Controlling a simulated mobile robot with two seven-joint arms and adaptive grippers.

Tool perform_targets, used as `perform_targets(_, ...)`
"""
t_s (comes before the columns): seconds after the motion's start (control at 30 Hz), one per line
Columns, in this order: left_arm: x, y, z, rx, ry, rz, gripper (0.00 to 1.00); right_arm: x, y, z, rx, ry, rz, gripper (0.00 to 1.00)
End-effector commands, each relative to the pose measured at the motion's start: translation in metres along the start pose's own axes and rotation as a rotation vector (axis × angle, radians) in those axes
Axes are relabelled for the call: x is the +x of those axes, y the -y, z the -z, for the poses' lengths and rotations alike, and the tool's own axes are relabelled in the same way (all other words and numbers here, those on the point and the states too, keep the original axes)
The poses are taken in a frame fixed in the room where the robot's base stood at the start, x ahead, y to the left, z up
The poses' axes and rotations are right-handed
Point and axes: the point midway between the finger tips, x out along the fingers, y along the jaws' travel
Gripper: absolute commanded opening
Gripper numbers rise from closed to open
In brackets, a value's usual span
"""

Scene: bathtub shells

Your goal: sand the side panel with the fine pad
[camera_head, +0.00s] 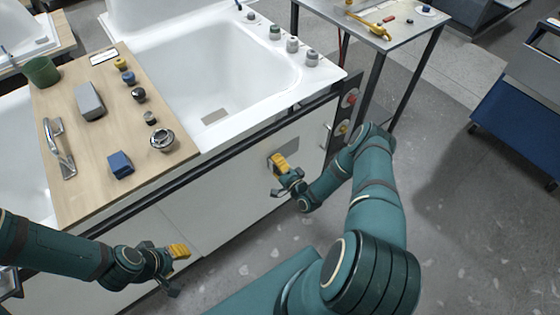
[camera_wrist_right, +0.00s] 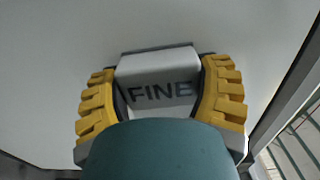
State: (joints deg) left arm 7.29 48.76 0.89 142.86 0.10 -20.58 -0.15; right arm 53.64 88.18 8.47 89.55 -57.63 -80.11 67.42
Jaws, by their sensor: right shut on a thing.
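The side panel (camera_head: 232,185) is the white upright front of the bathtub, below its dark edge strip. My right gripper (camera_head: 280,163) is at the panel's right part. In the right wrist view its yellow fingers (camera_wrist_right: 160,92) are shut on the grey fine pad (camera_wrist_right: 160,70), marked FINE. The pad's dark far edge is close to the pale panel surface; I cannot tell whether it touches. A greyish patch (camera_head: 262,164) shows on the panel beside the right gripper. My left gripper (camera_head: 178,250) is low in front of the panel's left part; its finger gap is not clear.
A table (camera_head: 400,30) stands behind; a blue cart (camera_head: 515,120) stands right. The floor between is clear.

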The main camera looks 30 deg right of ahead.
Motion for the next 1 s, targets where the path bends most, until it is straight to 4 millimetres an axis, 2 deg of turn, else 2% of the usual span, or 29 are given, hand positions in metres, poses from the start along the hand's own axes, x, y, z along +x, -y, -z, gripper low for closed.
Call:
perform_targets(0.13, 0.000, 0.000, 0.000, 0.000, 0.000, 0.000, 0.41, 0.000, 0.000, -0.007, 0.000, -0.001, 0.000, 0.40)
perform_targets(0.63, -0.010, -0.004, 0.001, 0.000, 0.000, 0.000, 0.41, 0.003, 0.023, -0.006, -0.002, -0.003, 0.002, 0.40)
perform_targets(1.0, 0.005, 0.002, -0.001, 0.000, 0.000, 0.000, 0.41, 0.002, 0.021, 0.019, -0.005, -0.005, 0.003, 0.40)
